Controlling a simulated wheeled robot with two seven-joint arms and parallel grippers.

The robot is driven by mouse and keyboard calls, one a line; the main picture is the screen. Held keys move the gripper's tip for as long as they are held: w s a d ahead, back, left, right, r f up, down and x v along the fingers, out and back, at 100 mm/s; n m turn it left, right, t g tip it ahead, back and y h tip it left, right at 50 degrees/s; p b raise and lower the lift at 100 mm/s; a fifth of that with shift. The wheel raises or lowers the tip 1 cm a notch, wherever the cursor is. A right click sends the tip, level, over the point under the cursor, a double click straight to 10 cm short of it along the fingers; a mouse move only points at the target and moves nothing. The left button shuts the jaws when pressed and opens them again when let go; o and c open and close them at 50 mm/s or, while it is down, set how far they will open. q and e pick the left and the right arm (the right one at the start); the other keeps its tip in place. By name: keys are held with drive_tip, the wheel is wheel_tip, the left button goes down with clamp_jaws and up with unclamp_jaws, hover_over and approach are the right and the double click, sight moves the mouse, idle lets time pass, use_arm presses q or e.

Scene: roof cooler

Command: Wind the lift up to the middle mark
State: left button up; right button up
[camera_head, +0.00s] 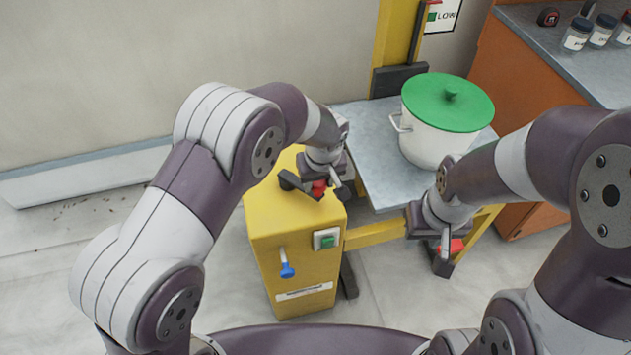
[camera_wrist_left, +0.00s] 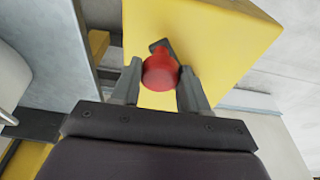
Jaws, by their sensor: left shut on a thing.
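The lift's grey platform (camera_head: 369,142) carries a white pot (camera_head: 428,146) with a green lid. A yellow post (camera_head: 397,35) rises behind it, with a black carriage (camera_head: 397,80) on it. A sign reading LOW (camera_head: 441,14) with a green patch shows beside the post; no middle mark shows. My left gripper (camera_head: 322,187) is shut on the red crank knob (camera_wrist_left: 160,72) above the yellow box (camera_head: 295,225). The dark crank arm (camera_head: 290,181) is partly hidden by the gripper. My right gripper (camera_head: 443,258) hangs right of the box, below the platform; its jaws are unclear.
A blue-tipped lever (camera_head: 287,270) and a green switch (camera_head: 327,240) are on the box's front. A red thing (camera_head: 456,246) shows by my right gripper. An orange cabinet (camera_head: 530,75) with jars (camera_head: 577,35) on top stands at the right. The floor at left is mostly clear.

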use_arm(q)
drive_tip(key=shift+w+d+r, duration=0.15)
drive_tip(key=shift+w+d, duration=0.05)
drive_tip(key=shift+w+d, duration=0.25)
drive_tip(key=shift+w, duration=0.2)
drive_tip(key=shift+w+d, duration=0.15)
drive_tip(key=shift+w, duration=0.3)
drive_tip(key=shift+w+d, duration=0.3)
drive_tip(key=shift+w, duration=0.6)
drive_tip(key=shift+w+d+r, duration=0.1)
drive_tip(key=shift+w, duration=0.9)
